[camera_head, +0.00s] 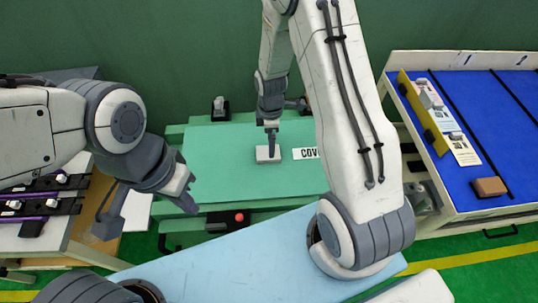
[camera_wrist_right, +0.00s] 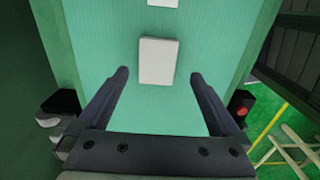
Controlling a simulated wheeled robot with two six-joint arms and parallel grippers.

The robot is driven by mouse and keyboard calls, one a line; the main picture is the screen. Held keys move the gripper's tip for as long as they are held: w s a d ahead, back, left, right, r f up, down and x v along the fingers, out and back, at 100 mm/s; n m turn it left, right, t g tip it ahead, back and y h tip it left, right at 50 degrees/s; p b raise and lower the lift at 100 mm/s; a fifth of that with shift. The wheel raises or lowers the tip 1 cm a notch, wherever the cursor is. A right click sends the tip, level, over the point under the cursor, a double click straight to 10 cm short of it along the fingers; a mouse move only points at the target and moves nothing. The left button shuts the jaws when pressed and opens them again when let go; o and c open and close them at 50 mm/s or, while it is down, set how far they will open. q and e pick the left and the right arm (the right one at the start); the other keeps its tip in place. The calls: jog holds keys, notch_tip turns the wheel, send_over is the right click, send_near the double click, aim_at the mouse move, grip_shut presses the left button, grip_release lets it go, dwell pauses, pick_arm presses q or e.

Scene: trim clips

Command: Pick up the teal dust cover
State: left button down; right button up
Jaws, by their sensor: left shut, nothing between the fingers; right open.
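The teal dust cover (camera_head: 222,165) lies flat over the station in the middle of the head view. A pale rectangular block (camera_head: 266,154), its apparent grip, stands on it beside a white label (camera_head: 306,153) reading "COV", the rest hidden behind my right arm. My right gripper (camera_head: 271,143) points down over the block. In the right wrist view, the open fingers (camera_wrist_right: 160,75) appear on either side of the block (camera_wrist_right: 158,62), with gaps on both sides; contact is not visible. My left gripper (camera_head: 185,201) is shut and empty, left of the cover's front edge.
A blue-topped table (camera_head: 480,125) at right holds a yellow strip with parts (camera_head: 425,112) and a brown block (camera_head: 490,187). A red button (camera_head: 239,217) is at the station's front. Purple rails (camera_head: 35,207) lie at left.

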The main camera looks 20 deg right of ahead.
jog(key=shift+w+a+f+p, duration=0.15)
jog(key=shift+f+p, duration=0.2)
jog(key=shift+f, duration=1.3)
jog(key=shift+w+a+f+p, duration=0.15)
jog(key=shift+f+p, duration=0.15)
jog(key=shift+f, duration=1.35)
grip_shut()
jog(key=shift+r, duration=0.1)
